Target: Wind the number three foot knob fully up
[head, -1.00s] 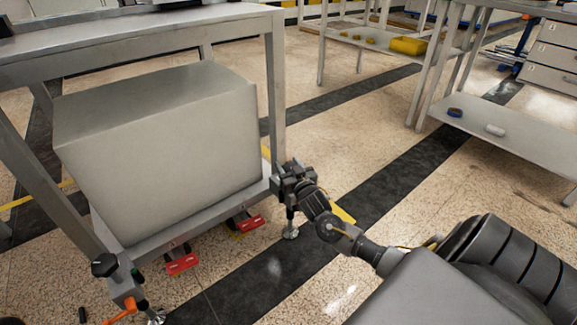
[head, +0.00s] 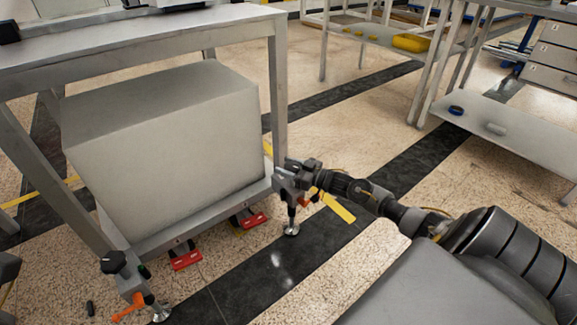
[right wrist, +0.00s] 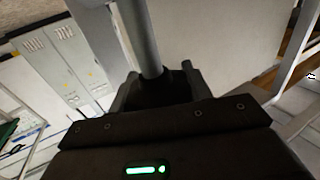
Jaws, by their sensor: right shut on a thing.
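My right gripper (head: 296,170) is at the near right corner of the steel bench frame, shut on a dark foot knob. The knob (right wrist: 163,92) sits between the fingers in the right wrist view, with a grey post rising above it. In the head view the gripper hides most of the knob. Below it, a threaded foot (head: 291,229) stands on the floor, with an orange lever (head: 305,201) beside it. No number on the knob is readable. Another dark knob (head: 113,262) tops the front left foot and is free. My left gripper is not in view.
A large grey box (head: 165,150) fills the frame's lower shelf. Red pedals (head: 186,261) stick out below it. A yellow strip (head: 338,207) is just right of the gripped foot. A lower shelf (head: 520,140) stands at right; floor lies open between.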

